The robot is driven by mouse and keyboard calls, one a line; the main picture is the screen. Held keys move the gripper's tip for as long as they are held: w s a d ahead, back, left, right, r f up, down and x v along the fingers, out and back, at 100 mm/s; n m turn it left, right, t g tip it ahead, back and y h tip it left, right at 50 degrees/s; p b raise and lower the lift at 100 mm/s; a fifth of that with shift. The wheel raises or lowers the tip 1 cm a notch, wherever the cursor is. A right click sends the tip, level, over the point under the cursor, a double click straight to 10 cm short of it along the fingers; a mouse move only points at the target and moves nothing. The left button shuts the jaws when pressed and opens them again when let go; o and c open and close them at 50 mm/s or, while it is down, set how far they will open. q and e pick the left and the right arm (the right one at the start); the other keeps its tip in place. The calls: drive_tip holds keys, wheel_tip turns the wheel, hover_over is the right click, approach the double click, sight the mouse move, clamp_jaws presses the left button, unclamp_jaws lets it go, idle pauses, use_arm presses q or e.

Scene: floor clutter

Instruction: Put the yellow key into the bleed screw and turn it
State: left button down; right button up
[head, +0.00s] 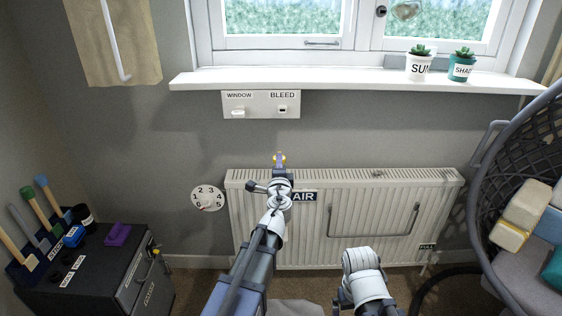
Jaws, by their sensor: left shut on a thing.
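My left gripper (280,166) is at the top left edge of the white radiator, left of the AIR label (303,196). Most of the key is hidden by the gripper. I cannot make out the bleed screw; the gripper and arm cover the radiator there. I cannot tell whether the key touches anything. Of my right arm only a white link shows at the bottom; its gripper is not in view.
The radiator (440,200) has a towel bar and a FULL label. A numbered dial (207,199) is on the wall. A WINDOW/BLEED switch panel (261,104) hangs below the sill. A dark cabinet (90,262) with tools stands left, a wicker chair (515,170) right.

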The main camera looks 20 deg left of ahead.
use_arm(q)
drive_tip(key=s+a+f+b, duration=0.1)
drive_tip(key=s+f+b, duration=0.2)
drive_tip(key=f+b, duration=1.9)
wheel_tip(320, 180, down, 2)
drive_tip(key=shift+f, duration=0.1)
drive_tip(key=shift+s, duration=0.1)
drive_tip(key=shift+x, duration=2.95)
drive_tip(key=shift+x, duration=1.7)
drive_tip(key=c, duration=0.8)
unclamp_jaws()
drive_tip(key=shift+s, duration=0.1)
